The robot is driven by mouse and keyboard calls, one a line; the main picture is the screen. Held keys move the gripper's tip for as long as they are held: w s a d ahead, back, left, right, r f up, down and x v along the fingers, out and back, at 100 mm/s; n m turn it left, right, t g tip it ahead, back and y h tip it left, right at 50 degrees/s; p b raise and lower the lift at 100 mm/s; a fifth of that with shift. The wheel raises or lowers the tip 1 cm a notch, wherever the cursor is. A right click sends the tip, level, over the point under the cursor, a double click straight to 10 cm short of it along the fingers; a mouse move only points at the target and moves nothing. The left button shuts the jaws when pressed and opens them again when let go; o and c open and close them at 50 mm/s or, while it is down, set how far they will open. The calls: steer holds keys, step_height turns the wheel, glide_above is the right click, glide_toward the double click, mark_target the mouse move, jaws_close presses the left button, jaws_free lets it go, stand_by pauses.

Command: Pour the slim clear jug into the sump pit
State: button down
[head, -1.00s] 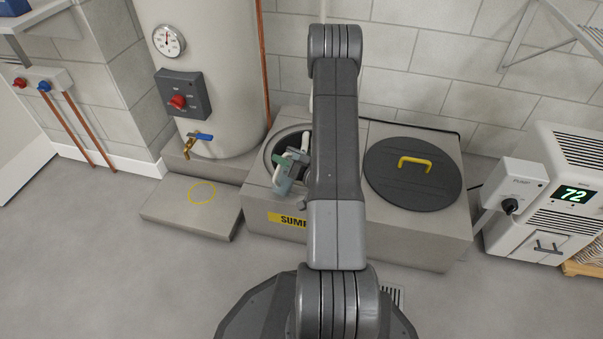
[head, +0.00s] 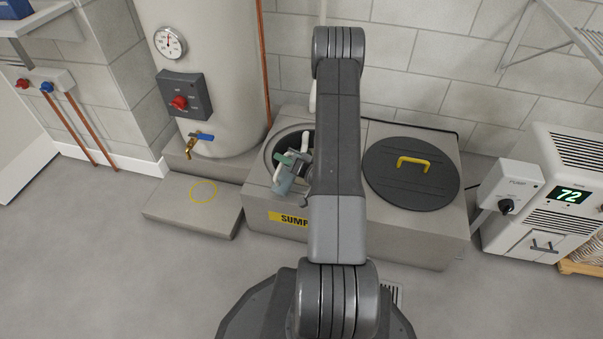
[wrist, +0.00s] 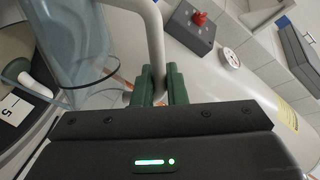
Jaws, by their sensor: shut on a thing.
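The slim clear jug (head: 285,183) is a bluish see-through vessel, tilted over the near side of the sump pit (head: 268,158), a round dark opening in a grey block. My gripper (wrist: 162,85) has green fingers shut on the jug's pale handle (wrist: 151,30). The clear jug body (wrist: 75,40) fills the upper left of the wrist view, beside the fingers. My arm hides the right part of the opening. I cannot tell whether liquid is in the jug or leaving it.
A black lid with a yellow handle (head: 412,163) covers the block's right side. A tank with a brass tap (head: 197,143) stands to the left, behind a low step (head: 190,218). A white unit reading 72 (head: 570,195) is at right. The front floor is open.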

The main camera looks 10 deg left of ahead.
mark_target(293, 153)
steer(key=shift+w+d+m+p, duration=0.25)
steer(key=shift+w+m+p, duration=0.55)
steer(key=shift+p, duration=0.6)
steer(key=shift+w+d+f+m+g, duration=0.25)
steer(key=shift+w+f+m+g, duration=0.25)
steer(key=shift+f+m, duration=0.4)
stand_by(0.5)
steer(key=shift+w+d+p, duration=0.1)
steer(key=shift+w+p, duration=0.2)
steer(key=shift+w, duration=0.05)
steer(key=shift+w+d+f+m, duration=0.1)
steer(key=shift+w+d+m, duration=0.15)
steer(key=shift+w+m, duration=0.35)
steer(key=shift+w+d, duration=0.15)
steer(key=shift+w, duration=0.4)
steer(key=shift+w+d+f+m, duration=0.1)
steer(key=shift+w+f+m, duration=0.2)
steer(key=shift+f, duration=0.15)
steer(key=shift+w+d+f+m, duration=0.1)
steer(key=shift+w+f+m, duration=0.1)
steer(key=shift+f+m, duration=0.15)
